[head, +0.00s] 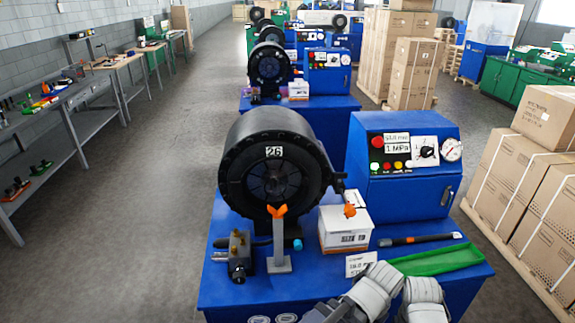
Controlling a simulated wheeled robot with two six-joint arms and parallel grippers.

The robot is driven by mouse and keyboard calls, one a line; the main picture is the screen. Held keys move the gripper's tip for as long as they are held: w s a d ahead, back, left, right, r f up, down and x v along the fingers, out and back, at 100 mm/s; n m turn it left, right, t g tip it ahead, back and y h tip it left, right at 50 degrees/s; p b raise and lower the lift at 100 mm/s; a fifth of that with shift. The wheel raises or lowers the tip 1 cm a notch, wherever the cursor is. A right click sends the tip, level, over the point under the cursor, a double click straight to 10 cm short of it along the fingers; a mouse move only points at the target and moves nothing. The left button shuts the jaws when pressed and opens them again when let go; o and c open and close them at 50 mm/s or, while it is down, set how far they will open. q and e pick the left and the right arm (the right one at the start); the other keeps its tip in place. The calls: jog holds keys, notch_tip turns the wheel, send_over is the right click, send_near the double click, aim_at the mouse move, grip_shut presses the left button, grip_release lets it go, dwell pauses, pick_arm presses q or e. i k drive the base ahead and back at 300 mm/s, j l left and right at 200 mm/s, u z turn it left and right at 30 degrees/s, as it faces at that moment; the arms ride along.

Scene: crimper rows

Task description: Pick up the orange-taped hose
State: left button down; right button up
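A black hose (425,239) lies on the blue bench top (215,285), in front of the blue control box and just behind the green tray. It has a small orange-brown band near its left part and metal-looking ends. Grey-white parts of my own arms show at the bottom edge, right of centre, in front of the bench. No gripper fingertips can be made out in the head view.
A green tray (440,259), a white sign (360,264) and a white carton (345,229) surround the hose. The black crimper head (275,165), a grey stand with orange top (279,240) and the blue control box (405,165) stand nearby. Stacked cartons (530,195) are right.

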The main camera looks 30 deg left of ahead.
aim_at(386, 242)
jog(key=i+l+z, duration=0.25)
jog(key=i+l, duration=0.25)
jog(key=i+l+z, duration=0.25)
jog(key=i+l, duration=0.2)
jog(key=i, duration=0.05)
